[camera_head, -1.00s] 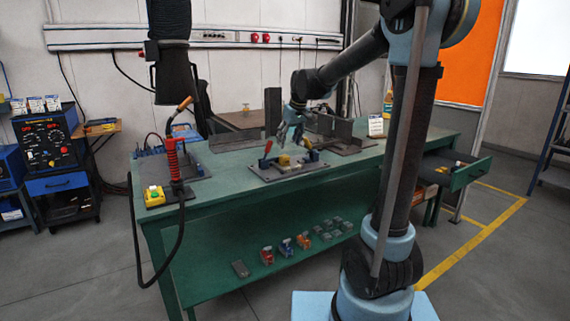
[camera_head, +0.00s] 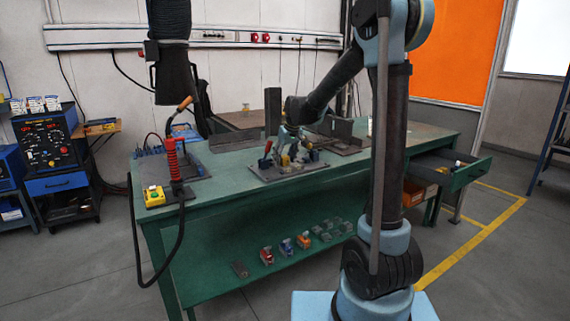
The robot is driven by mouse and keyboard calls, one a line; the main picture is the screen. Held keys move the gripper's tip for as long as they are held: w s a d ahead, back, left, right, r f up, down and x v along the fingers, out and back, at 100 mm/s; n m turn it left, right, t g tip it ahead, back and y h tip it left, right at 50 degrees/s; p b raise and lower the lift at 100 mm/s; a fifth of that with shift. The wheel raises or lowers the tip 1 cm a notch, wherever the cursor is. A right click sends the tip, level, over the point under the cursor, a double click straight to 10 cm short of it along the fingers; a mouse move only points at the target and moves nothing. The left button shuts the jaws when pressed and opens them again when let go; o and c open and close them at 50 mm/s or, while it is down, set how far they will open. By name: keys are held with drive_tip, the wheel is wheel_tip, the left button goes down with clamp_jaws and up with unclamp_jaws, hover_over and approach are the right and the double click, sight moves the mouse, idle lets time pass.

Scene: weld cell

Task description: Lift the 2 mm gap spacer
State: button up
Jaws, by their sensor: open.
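The clamping fixture (camera_head: 300,170) sits on the green workbench (camera_head: 225,193), with a red-handled clamp (camera_head: 266,155) on its left and a blue-handled one on its right. My gripper (camera_head: 285,154) is low over the middle of this fixture, at the small yellow block there (camera_head: 285,160). The gripper partly covers the block, and I cannot tell whether they touch. My gripper is open. I cannot single out the 2 mm gap spacer at this size; whether it is the yellow piece is not clear.
A red welding torch (camera_head: 172,160) stands at the bench's left, beside a yellow button box (camera_head: 154,195). Dark steel plates stand at the back of the bench. An open drawer (camera_head: 462,177) sticks out at the right. Several small clamps lie on the lower shelf (camera_head: 215,277).

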drive_tip(key=shift+c, duration=0.3)
drive_tip(key=c, duration=1.1)
drive_tip(key=shift+c, duration=0.2)
drive_tip(key=shift+r, duration=0.1)
